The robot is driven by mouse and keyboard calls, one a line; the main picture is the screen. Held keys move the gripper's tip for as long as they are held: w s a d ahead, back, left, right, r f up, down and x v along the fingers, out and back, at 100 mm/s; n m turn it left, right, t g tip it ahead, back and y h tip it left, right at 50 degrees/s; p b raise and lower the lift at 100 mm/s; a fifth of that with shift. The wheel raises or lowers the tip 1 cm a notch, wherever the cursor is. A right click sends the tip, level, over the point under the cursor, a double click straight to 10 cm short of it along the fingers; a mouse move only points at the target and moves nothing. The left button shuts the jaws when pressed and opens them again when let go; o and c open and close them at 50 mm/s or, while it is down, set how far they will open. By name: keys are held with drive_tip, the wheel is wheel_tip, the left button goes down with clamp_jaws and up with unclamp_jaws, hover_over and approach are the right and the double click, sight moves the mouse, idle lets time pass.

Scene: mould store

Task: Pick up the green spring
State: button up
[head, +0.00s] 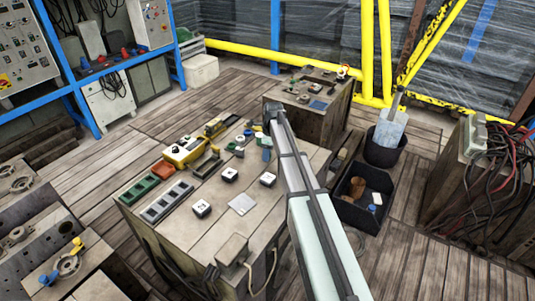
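My arm reaches from the bottom right up over a wooden worktable (209,240) in the head view. My gripper (272,112) is at the table's far edge, seen small and from behind; its fingers cannot be made out. A small green round piece (239,153) lies on the table, left of and nearer than my gripper; it may be the green spring, but its coils are too small to tell. My gripper appears apart from it. Blue pieces (266,155) lie beside my arm, which may hide more behind it.
On the table are a yellow box (184,152), green (139,188) and grey (167,202) trays, and several dark-topped white cubes (201,208). A second table (322,104) stands behind. A black bin (361,210) is at right. Wooden floor is open at left.

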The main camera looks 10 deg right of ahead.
drive_tip(key=c, duration=0.7)
drive_tip(key=shift+r, duration=0.15)
